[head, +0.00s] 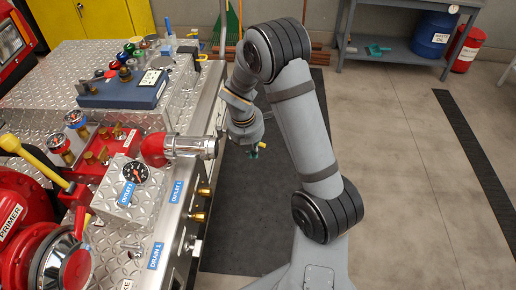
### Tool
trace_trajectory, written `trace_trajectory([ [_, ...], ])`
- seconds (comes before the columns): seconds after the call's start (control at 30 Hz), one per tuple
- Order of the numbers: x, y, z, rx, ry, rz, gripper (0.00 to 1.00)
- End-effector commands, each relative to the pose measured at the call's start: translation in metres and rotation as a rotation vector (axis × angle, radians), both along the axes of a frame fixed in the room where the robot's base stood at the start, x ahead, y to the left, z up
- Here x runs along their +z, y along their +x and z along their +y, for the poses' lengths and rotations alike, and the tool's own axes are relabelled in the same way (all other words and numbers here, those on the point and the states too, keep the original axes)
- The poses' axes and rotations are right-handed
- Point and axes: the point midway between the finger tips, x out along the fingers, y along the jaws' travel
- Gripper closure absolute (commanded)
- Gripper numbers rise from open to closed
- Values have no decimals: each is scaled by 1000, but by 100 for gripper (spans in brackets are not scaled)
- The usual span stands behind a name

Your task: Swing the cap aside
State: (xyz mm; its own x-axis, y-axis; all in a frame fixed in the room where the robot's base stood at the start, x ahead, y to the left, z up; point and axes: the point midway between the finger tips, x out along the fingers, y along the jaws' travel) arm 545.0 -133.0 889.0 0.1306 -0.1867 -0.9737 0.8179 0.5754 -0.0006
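A red elbow pipe (154,149) with a silver outlet fitting (184,146) sticks out over the right edge of the pump panel. The silver cap (211,148) seems to be at the fitting's right end, though its outline is too small to make out clearly. My gripper (256,153) hangs in the air to the right of the fitting, past the panel edge, with a visible gap between them. Its fingers are small and partly dark and green here, so I cannot tell whether they are open or shut. I see nothing held in it.
A blue case (122,92) lies farther back on the diamond plate. The dark floor mat (245,215) right of the panel is clear.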

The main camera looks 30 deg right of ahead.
Motion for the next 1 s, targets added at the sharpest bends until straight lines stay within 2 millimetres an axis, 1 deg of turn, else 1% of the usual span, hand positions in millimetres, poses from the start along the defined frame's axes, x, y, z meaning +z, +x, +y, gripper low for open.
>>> trace_trajectory([
  [0.03, -12, 0, -2, -1, 1, 3, 100],
  [0.07, -13, 2, -5, -2, 1, 2, 100],
  [0.1, -9, 7, -11, -6, 2, -1, 100],
  [0.2, -12, 15, -22, -5, 1, 0, 100],
  [0.4, -16, 23, -32, -1, 2, 0, 100],
  [0.8, -17, 24, -33, 0, 1, 0, 100],
  [1.0, -14, 30, -26, 57, 2, 1, 100],
])
